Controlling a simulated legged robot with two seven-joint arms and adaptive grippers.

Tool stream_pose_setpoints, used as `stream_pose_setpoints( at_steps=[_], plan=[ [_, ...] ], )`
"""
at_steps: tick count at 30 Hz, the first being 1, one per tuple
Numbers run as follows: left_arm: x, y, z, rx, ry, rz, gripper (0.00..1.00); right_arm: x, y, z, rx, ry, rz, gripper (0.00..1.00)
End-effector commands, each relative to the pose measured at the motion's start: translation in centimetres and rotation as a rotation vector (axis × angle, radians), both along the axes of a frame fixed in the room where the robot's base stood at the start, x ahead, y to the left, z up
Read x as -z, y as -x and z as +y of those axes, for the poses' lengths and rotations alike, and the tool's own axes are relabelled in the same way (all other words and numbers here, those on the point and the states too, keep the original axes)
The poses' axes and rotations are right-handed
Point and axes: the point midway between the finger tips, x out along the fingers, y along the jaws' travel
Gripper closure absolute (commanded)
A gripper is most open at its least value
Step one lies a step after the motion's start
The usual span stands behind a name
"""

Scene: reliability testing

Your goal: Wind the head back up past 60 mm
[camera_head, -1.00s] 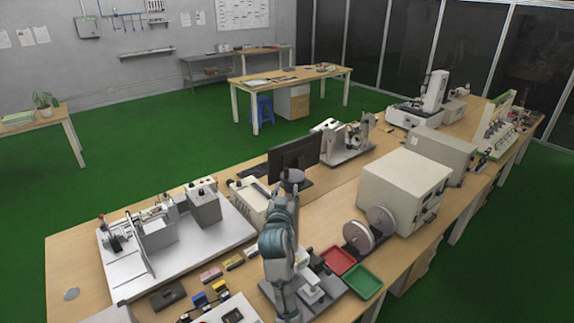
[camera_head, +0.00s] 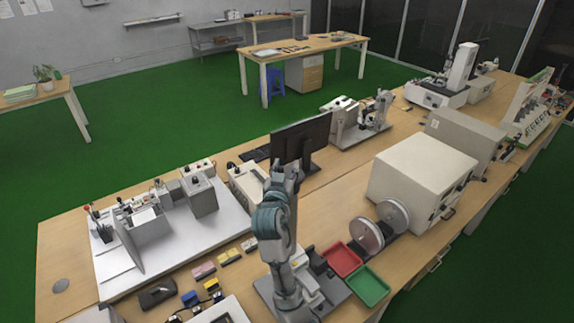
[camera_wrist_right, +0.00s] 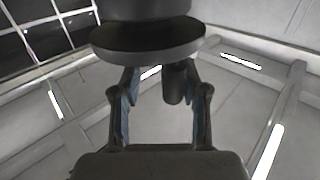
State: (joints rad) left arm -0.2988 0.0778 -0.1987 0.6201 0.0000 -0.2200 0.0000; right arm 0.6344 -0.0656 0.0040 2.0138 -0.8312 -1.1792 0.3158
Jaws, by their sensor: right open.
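My right arm rises from the bottom in the head view, with its gripper (camera_head: 288,175) at the top in front of the monitor. In the right wrist view that gripper (camera_wrist_right: 160,100) is open, a finger on each side. A dark round disc with a grey rim (camera_wrist_right: 148,48) fills the top middle. A short dark peg (camera_wrist_right: 175,85) shows between the fingers, closer to the right one; I cannot tell whether it touches. A grey-and-white stand base (camera_head: 330,287) shows beside my arm; my arm hides most of that stand, and its head and millimetre reading cannot be made out. My left gripper is not in view.
A monitor (camera_head: 302,140) stands behind my gripper. A red tray (camera_head: 342,260), a green tray (camera_head: 368,287) and two grey discs (camera_head: 393,215) are to the right. A large beige box (camera_head: 415,180) stands beyond. A white-plated rig (camera_head: 115,262) is on the left.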

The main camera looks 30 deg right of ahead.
Motion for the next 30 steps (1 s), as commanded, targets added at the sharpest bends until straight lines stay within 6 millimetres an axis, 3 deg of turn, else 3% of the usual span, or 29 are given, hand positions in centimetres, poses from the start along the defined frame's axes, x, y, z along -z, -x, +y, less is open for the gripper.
stream_pose_setpoints(
  at_steps=[3,9,16,30],
  plan=[
    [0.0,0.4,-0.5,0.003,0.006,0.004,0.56,-0.1,-0.1,0.5,-0.001,0.001,0.0,0.56],
    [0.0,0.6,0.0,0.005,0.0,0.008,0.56,0.0,-0.3,0.3,-0.002,0.001,0.001,1.0],
    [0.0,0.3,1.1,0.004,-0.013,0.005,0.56,0.2,-0.4,-0.2,-0.007,-0.003,0.001,1.0],
    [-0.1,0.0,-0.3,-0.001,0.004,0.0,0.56,0.2,-0.3,-0.4,-0.012,-0.003,0.002,1.0]
  ],
)
